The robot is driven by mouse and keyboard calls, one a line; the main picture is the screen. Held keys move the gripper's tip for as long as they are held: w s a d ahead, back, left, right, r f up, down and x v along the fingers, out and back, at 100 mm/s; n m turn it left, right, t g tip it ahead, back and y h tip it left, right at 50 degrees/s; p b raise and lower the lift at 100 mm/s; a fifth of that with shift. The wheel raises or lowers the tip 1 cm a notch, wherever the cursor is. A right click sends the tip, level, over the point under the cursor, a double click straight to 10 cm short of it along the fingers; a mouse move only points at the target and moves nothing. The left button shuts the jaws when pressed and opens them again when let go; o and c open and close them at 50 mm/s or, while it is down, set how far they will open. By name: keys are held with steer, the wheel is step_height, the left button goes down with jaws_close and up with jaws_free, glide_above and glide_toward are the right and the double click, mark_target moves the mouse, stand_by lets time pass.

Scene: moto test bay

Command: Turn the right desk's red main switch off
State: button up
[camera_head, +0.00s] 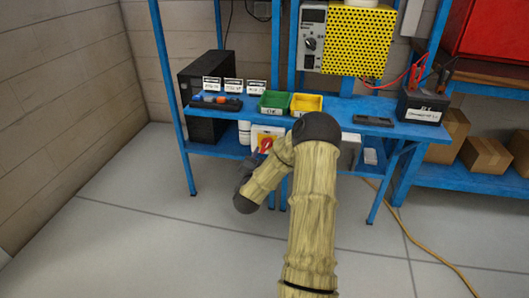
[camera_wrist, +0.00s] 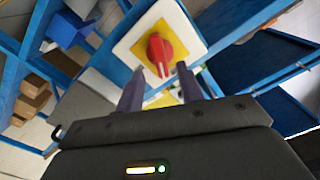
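The red main switch (camera_wrist: 160,50) is a rotary knob on a yellow plate with a white housing (camera_wrist: 126,48). In the head view the red knob (camera_head: 266,145) shows under the blue desk (camera_head: 340,107), partly hidden by my arm. My gripper (camera_wrist: 160,69) is open, with its two dark fingers pointing at the knob. The knob's lower end appears between the fingertips in the wrist view. I cannot tell whether the fingers touch it.
A green bin (camera_head: 274,103) and a yellow bin (camera_head: 306,104) stand on the desk. A black cabinet (camera_head: 207,85) is at its left. A battery (camera_head: 423,106) with cables is at the right. Cardboard boxes (camera_head: 486,154) sit on a lower shelf. An orange cable (camera_head: 420,245) crosses the floor.

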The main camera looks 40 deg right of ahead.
mark_target(266, 148)
steer(key=x, duration=0.4)
jaws_close()
